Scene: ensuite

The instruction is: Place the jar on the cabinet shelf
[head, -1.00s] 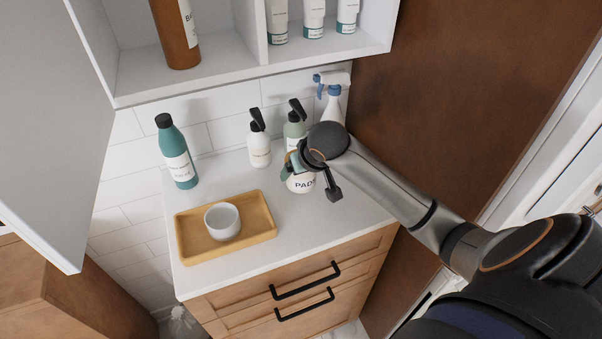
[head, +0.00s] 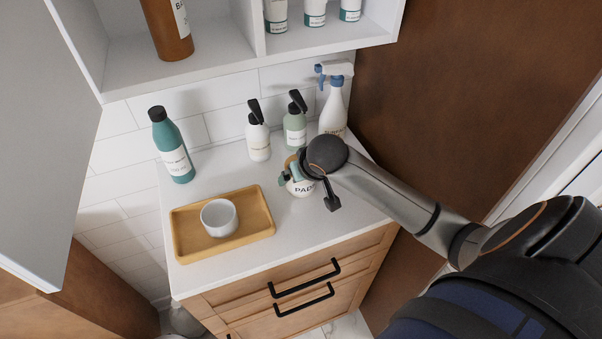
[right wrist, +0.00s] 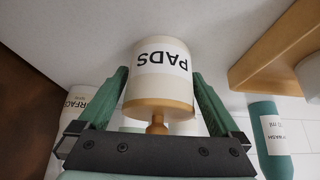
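The jar (head: 301,188) is white with a "PADS" label and stands at the middle right of the white counter (head: 325,222). In the right wrist view the jar (right wrist: 160,80) appears upside down, with its tan lid and knob towards my gripper. My right gripper (right wrist: 160,98) has its green fingers on either side of the jar, their tips against it. In the head view my arm partly hides the gripper and jar; I cannot tell whether the jar is off the counter. The open cabinet shelf (head: 205,62) is above the counter. My left gripper is out of view.
A brown bottle (head: 167,28) and several white tubes (head: 315,12) stand in the cabinet compartments. A teal bottle (head: 172,147), two pump bottles (head: 258,143), a spray bottle (head: 333,108) and a yellow tray (head: 255,228) with a bowl (head: 219,218) occupy the counter. The cabinet door (head: 50,130) hangs open at left.

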